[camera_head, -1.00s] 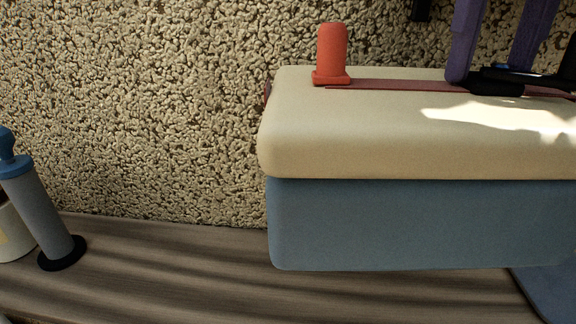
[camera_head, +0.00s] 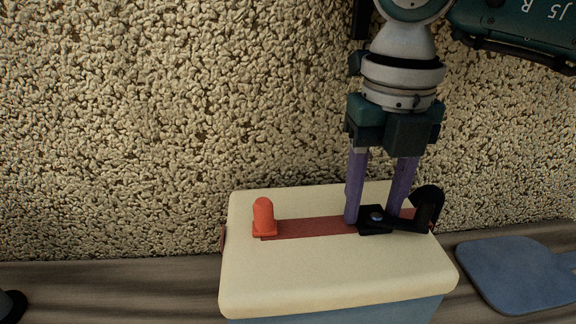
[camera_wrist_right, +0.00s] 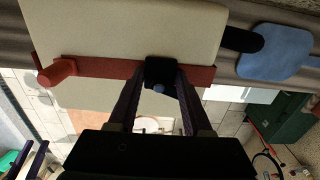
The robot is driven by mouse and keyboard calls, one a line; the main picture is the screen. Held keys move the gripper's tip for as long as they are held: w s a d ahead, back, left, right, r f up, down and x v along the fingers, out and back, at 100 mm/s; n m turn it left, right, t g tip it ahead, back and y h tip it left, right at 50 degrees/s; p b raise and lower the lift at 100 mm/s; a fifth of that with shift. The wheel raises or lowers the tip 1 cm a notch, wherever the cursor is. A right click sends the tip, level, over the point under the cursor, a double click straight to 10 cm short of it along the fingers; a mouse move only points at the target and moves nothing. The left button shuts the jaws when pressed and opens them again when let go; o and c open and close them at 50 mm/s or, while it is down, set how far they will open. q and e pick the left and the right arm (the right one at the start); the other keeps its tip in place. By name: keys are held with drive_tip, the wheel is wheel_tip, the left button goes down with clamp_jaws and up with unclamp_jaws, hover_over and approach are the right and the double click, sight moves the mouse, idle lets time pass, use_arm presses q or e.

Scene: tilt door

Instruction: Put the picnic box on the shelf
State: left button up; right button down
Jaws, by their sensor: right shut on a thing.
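The picnic box (camera_head: 320,270) has a cream lid, a blue body and a red strap along its top, with a red peg (camera_head: 264,217) at the strap's left end. It shows at the lower middle of the head view, over or on a wooden shelf (camera_head: 120,285) against the wall; its underside is out of frame. My right gripper (camera_head: 376,220) comes down from above and is shut on a black part at the strap on the lid. In the right wrist view the lid (camera_wrist_right: 130,25) lies beyond the fingers (camera_wrist_right: 158,95). My left gripper is not in view.
A blue paddle-shaped object (camera_head: 515,275) lies on the shelf right of the box. A dark round base (camera_head: 10,305) shows at the lower left edge. A rough stone-like wall (camera_head: 150,120) stands close behind. The shelf left of the box is mostly bare.

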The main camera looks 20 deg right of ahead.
wheel_tip(320, 180, down, 4)
drive_tip(key=shift+f+p, duration=0.25)
drive_tip(key=shift+p, duration=0.4)
drive_tip(key=shift+w+f, duration=0.1)
drive_tip(key=shift+f, duration=0.15)
drive_tip(key=shift+f, duration=0.2)
drive_tip(key=shift+c, duration=1.6)
unclamp_jaws()
